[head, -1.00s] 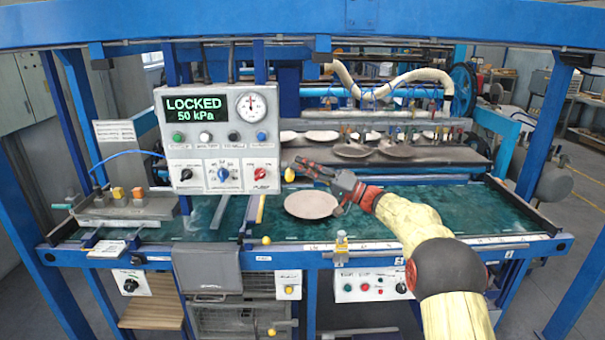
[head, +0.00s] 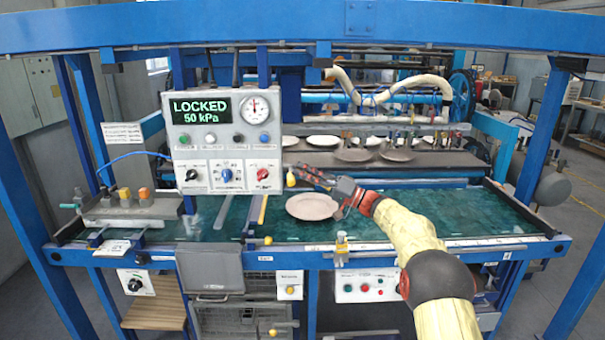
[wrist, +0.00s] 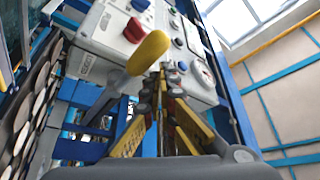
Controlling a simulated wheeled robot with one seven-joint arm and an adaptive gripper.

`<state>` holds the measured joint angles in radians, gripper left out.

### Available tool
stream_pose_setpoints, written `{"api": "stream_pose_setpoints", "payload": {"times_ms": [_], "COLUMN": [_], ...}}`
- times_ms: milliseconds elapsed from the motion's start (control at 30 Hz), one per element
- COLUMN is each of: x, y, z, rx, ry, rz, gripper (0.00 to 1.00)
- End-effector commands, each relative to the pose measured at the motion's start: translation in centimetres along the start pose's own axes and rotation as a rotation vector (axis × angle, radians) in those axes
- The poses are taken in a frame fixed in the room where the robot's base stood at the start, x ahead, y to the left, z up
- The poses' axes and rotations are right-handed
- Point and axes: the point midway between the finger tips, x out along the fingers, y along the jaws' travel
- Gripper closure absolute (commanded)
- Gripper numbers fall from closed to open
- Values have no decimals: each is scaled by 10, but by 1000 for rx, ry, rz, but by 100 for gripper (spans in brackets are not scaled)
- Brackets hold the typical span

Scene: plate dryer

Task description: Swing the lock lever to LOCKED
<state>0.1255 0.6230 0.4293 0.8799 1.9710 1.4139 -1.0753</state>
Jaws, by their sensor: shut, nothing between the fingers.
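The lock lever shows as a yellow knob (head: 291,179) at the right side of the grey control panel (head: 205,150). In the wrist view the yellow lever (wrist: 150,50) stands out large from the panel, just left of my fingertips. The panel display (head: 200,108) reads LOCKED, 50 kPa. My gripper (head: 301,170) is shut and empty, its tips beside the knob. In the wrist view the closed fingers (wrist: 168,78) point toward the panel; whether they touch the lever cannot be told.
A pinkish plate (head: 312,206) lies on the green belt (head: 420,212) below my gripper. More plates (head: 355,155) are on the rear conveyor. A blue frame beam (head: 420,30) crosses overhead. The belt right of the plate is clear.

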Motion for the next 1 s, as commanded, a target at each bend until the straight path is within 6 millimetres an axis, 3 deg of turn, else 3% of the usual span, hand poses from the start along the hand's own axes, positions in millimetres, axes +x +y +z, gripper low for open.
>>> {"api": "stream_pose_setpoints", "payload": {"times_ms": [167,300,700,1000], "x": [2,5,-68,-86], "y": [-13,-35,-5,3], "z": [-8,-21,-35,-37], "rx": [-3,-3,1,0], "ry": [0,-1,1,-1], "rz": [-1,-2,1,0], "gripper": [100,100,100,100]}}
